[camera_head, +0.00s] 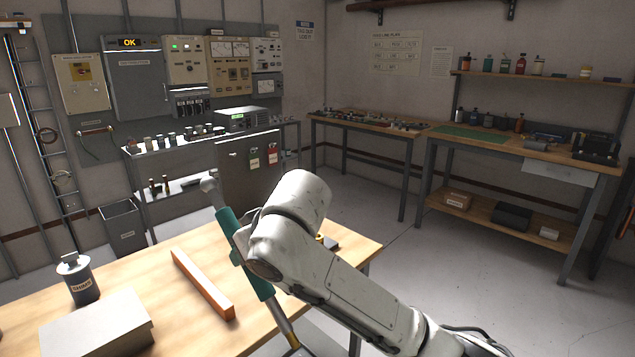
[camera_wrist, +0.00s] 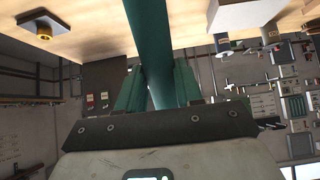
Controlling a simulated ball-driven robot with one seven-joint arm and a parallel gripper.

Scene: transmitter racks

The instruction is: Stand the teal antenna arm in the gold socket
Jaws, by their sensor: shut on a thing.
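The teal antenna arm (camera_head: 228,224) is held tilted in the head view. Its grey jointed tip points up and left, and its brass lower end points down and right, past the table's near edge in the picture. My gripper (camera_wrist: 158,88) is shut on its teal shaft, which runs up between the fingers in the wrist view (camera_wrist: 152,40). In the head view my arm hides most of the gripper. The gold socket (camera_wrist: 41,31) is a gold ring on a dark square plate, apart from the antenna arm.
On the wooden table (camera_head: 150,262) lie an orange-brown bar (camera_head: 203,284), a labelled canister (camera_head: 79,280) and a grey box (camera_head: 97,326). A metal cart (camera_head: 140,165) and workbenches (camera_head: 480,145) stand further back. Floor to the right is clear.

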